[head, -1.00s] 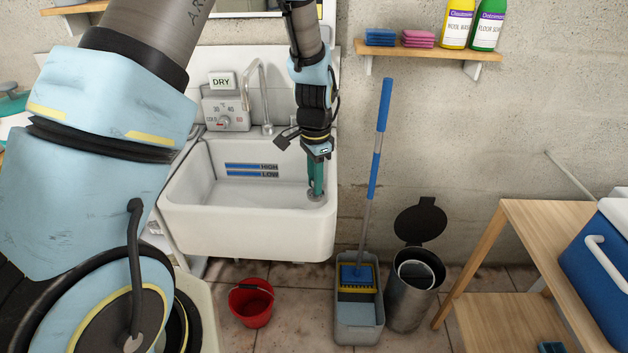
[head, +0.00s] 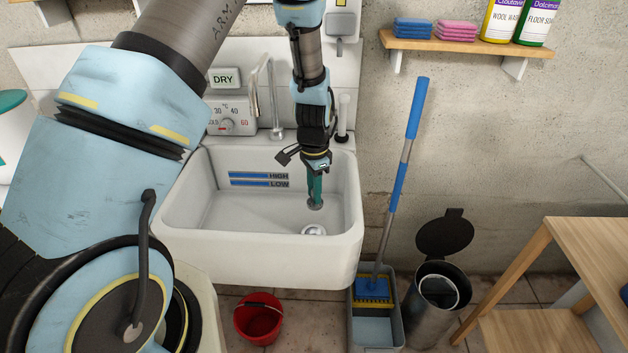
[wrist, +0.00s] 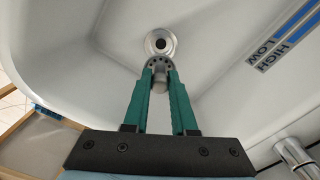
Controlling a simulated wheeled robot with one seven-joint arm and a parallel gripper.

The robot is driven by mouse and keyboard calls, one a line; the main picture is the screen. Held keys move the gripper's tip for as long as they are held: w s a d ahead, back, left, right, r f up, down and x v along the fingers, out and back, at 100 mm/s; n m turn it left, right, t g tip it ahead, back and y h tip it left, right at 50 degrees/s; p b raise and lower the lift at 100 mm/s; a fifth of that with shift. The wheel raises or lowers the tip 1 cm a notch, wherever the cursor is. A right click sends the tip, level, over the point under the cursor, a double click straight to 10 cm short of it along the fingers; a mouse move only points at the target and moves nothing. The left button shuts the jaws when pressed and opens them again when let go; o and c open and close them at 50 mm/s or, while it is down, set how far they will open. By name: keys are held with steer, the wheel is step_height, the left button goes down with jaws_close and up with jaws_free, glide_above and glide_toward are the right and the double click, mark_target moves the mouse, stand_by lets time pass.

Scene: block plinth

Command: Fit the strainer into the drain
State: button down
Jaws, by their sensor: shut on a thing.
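My gripper (head: 316,195) points down into the white sink. Its teal fingers are shut on the strainer (head: 315,206), a small grey round piece. In the wrist view, my gripper (wrist: 160,78) has the strainer (wrist: 159,64) between its fingertips, and holes show in the strainer's rim. The drain (head: 313,229) is a shiny metal ring in the sink floor. In the wrist view the drain (wrist: 160,42) has a dark centre and lies just beyond the strainer. The strainer is apart from the drain's opening and hides the drain's near edge there.
The sink walls (head: 185,205) surround my gripper, with the tap (head: 275,100) behind to the left. A red bucket (head: 258,318) stands below. A mop (head: 404,160) and an open bin (head: 436,300) stand to the right. The sink's left floor is clear.

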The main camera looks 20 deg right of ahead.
mark_target(313, 205)
step_height(313, 205, down, 5)
steer(key=shift+w+a+f+b, duration=0.1)
steer(key=shift+b, duration=0.5)
steer(key=shift+f+b, duration=1.75)
steer(key=shift+f, duration=0.85)
steer(key=shift+f+b, duration=1.1)
steer(key=shift+f, duration=0.35)
steer(key=c, duration=0.6)
jaws_free()
steer(key=shift+c, duration=0.2)
steer(key=shift+o, duration=0.3)
steer(key=o, duration=0.4)
steer(key=shift+r, duration=0.1)
